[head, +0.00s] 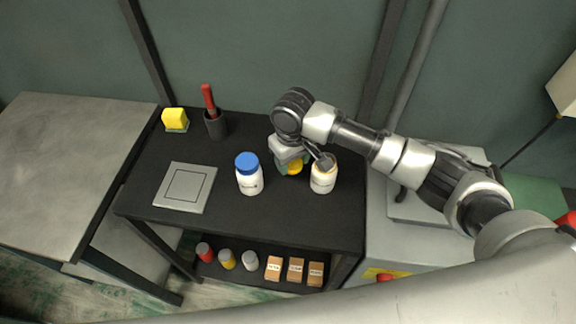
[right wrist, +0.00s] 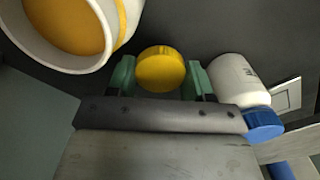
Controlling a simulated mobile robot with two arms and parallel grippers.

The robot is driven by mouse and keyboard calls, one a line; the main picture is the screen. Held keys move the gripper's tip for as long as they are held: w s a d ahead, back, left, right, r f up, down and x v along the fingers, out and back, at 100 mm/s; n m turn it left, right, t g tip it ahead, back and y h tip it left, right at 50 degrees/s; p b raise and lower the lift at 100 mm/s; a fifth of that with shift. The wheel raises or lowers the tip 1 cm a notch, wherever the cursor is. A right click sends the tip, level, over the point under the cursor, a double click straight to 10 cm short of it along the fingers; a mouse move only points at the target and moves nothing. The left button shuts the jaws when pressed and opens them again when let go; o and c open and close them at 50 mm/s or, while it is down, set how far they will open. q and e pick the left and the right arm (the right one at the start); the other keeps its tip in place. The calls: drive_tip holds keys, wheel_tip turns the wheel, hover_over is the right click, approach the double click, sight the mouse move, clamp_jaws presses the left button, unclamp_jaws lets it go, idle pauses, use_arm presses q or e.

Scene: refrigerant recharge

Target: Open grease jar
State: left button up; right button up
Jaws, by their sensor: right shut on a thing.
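The grease jar (head: 322,179) is a white jar standing on the black table. Its top is open, and the yellow-orange grease (right wrist: 68,22) inside shows in the right wrist view, where the jar's white rim (right wrist: 93,55) fills the upper left. My right gripper (head: 290,166) is just left of the jar, above the table. Its green fingers are shut on the yellow lid (right wrist: 160,68), which also shows in the head view (head: 295,168). The lid is off the jar. My left gripper is not in view.
A white jar with a blue lid (head: 248,175) stands left of my right gripper. A grey square plate (head: 172,200), a yellow block (head: 175,118) and a dark cup (head: 216,125) with a red-handled tool are further left. Several small containers and boxes fill the lower shelf (head: 235,276).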

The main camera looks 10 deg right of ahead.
sight(292, 169)
drive_tip(key=shift+w+f, duration=0.1)
drive_tip(key=shift+f, duration=1.85)
drive_tip(key=shift+f, duration=0.15)
drive_tip(key=o, duration=1)
wheel_tip(292, 169, up, 12)
drive_tip(key=shift+r, duration=0.2)
